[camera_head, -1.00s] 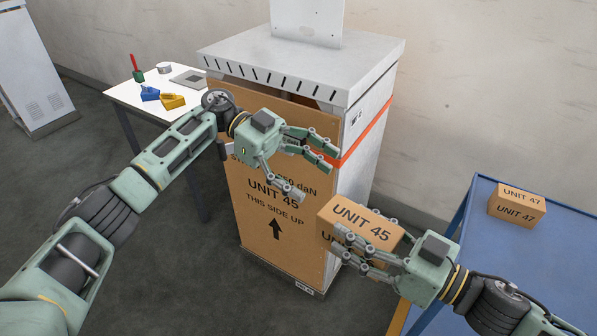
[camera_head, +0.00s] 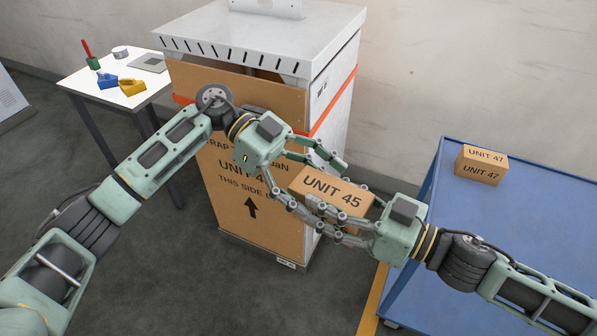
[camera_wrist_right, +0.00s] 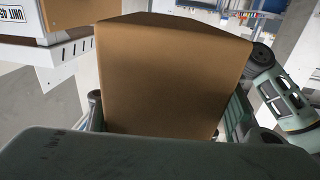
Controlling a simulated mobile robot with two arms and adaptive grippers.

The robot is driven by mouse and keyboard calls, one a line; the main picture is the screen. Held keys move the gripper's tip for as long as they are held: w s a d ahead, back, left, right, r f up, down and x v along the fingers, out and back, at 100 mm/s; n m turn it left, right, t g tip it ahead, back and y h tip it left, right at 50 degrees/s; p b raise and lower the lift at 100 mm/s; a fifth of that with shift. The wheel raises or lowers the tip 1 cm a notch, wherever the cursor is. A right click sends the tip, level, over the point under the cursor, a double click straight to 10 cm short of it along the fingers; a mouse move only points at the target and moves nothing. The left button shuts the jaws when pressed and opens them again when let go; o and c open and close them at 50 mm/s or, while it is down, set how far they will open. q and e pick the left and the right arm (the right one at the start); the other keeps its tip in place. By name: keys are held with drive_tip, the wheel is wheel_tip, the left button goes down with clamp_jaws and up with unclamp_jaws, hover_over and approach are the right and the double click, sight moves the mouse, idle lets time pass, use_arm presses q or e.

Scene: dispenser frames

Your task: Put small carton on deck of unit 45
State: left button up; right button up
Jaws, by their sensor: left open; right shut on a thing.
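The small carton (camera_head: 331,190), brown and marked UNIT 45, is in my right gripper (camera_head: 340,212), whose fingers are shut around it. The carton fills the middle of the right wrist view (camera_wrist_right: 170,75). My left gripper (camera_head: 300,178) is open, its fingers at the left end of the carton; I cannot tell if they touch it. Unit 45 (camera_head: 215,180) stands behind the grippers, a tall cabinet with a cardboard front panel marked UNIT 45, THIS SIDE UP. Its light grey deck (camera_head: 285,42) on top is bare except for an upright plate at the back. Both grippers are below deck height.
A blue table (camera_head: 480,225) at the right bears another carton (camera_head: 481,165) marked UNIT 47. A white table (camera_head: 112,92) at the left holds small tools, a tape roll and a grey plate. The wall is behind.

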use_arm(q)
drive_tip(key=shift+s+d+f, duration=0.15)
drive_tip(key=shift+d, duration=0.1)
use_arm(e)
drive_tip(key=shift+r, duration=0.1)
use_arm(q)
drive_tip(key=shift+c, duration=0.5)
drive_tip(key=c, duration=1.5)
drive_tip(key=shift+c, duration=0.8)
use_arm(e)
drive_tip(key=o, duration=1.6)
